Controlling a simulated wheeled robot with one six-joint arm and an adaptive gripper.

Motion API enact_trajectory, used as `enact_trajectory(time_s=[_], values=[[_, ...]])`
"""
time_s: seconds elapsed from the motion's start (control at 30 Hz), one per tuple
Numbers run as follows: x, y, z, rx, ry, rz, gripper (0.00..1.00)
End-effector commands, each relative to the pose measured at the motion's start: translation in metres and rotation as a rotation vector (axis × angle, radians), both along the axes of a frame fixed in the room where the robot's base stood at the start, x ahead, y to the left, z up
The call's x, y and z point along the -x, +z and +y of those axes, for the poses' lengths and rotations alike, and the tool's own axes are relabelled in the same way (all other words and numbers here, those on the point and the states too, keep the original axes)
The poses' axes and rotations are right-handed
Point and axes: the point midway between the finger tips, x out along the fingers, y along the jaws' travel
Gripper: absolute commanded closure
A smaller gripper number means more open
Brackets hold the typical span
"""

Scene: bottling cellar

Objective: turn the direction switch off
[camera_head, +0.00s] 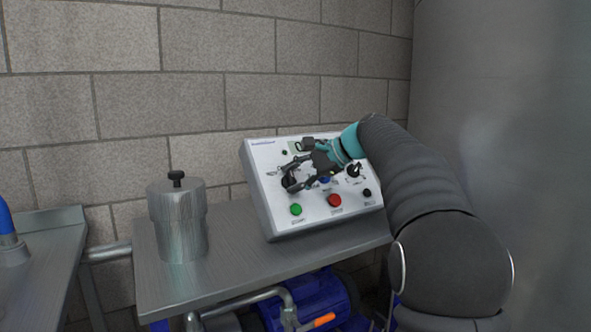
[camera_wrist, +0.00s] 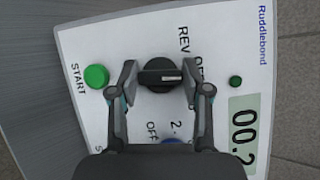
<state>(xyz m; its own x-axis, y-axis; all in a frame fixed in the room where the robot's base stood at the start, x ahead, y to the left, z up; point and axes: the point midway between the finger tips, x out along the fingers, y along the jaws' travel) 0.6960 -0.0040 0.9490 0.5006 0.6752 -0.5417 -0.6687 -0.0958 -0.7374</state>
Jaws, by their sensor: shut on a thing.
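The direction switch (camera_wrist: 160,73) is a round black knob with a raised bar on the sloped white control panel (camera_wrist: 100,45). In the wrist view the bar lies level, and its pale mark is on the right half, towards the printed OFF beside REV. Any label past OFF is hidden by a finger. My gripper (camera_wrist: 161,82) is shut on the knob, one finger on each side. In the head view my gripper (camera_head: 290,178) reaches in from the right over the left part of the panel, and the knob is partly hidden by the fingers.
A green START button (camera_wrist: 96,76) is close to the knob. The panel also has a red button (camera_head: 335,200), another black knob (camera_head: 354,171) and a display (camera_wrist: 243,130). A metal canister (camera_head: 178,222) stands left on the steel table (camera_head: 225,265). A block wall is behind.

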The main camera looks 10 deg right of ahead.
Motion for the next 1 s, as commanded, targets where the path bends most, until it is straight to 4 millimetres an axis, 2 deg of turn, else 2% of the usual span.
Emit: enact_trajectory(time_s=[0.3, 0.77, 0.8, 0.9, 1.0], values=[[-0.001, 0.0011, 0.0003, 0.073, 0.068, -0.028, 0.87], [-0.0009, 0.0015, 0.0004, 0.083, 0.076, -0.032, 0.87], [-0.0009, 0.0015, 0.0004, 0.083, 0.076, -0.032, 0.47], [-0.0007, 0.0013, 0.0004, 0.081, 0.076, -0.031, 0.27], [-0.0006, 0.0011, 0.0001, 0.082, 0.077, -0.03, 0.27]])
